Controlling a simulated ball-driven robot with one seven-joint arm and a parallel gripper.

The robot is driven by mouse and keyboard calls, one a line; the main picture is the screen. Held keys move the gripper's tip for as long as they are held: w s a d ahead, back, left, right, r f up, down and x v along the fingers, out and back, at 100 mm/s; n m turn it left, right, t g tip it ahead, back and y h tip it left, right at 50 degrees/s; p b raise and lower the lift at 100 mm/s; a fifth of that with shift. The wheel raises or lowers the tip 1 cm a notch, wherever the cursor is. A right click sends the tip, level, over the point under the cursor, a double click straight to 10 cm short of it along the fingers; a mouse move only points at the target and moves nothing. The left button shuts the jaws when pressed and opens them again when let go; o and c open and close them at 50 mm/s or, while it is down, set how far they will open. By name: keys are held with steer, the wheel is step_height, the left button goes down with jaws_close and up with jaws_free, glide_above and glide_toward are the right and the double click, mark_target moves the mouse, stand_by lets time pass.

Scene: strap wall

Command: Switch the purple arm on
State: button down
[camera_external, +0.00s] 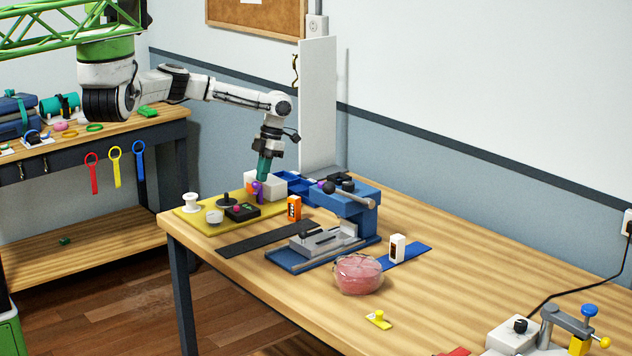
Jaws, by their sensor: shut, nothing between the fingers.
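A small purple part (258,191) shows at the front of a white block (271,187) at the back of the yellow mat (187,211). It looks like the purple arm, but it is too small to tell which way it is set. My gripper (263,179), with teal fingers, points down just above the purple part, in front of the white block. It is shut and empty. I cannot tell whether its tips touch the purple part.
A white spool (191,203), a black box (242,212) and a small bowl (214,216) stand on the mat. A blue vise (350,207) and an orange bottle (294,208) stand to the right. A tall white panel (318,105) rises behind. The table's right middle is clear.

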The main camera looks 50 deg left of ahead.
steer(key=m, duration=0.2)
steer(key=s+m+y, duration=0.1)
steer(key=m, duration=0.1)
steer(key=a+m, duration=0.1)
steer(key=m, duration=0.1)
steer(key=shift+s+y+b, duration=0.25)
steer(key=shift+y+b, duration=0.1)
steer(key=shift+y, duration=0.05)
steer(key=shift+d, duration=0.1)
steer(key=shift+w, duration=0.1)
steer(key=shift+w+a+b, duration=0.5)
steer(key=shift+w, duration=0.1)
steer(key=shift+w, duration=0.1)
steer(key=w+d+f+b+v, duration=0.1)
steer(key=b+v, duration=0.3)
steer(key=v, duration=0.8)
steer(key=shift+w, duration=0.7)
steer(key=shift+d, duration=0.15)
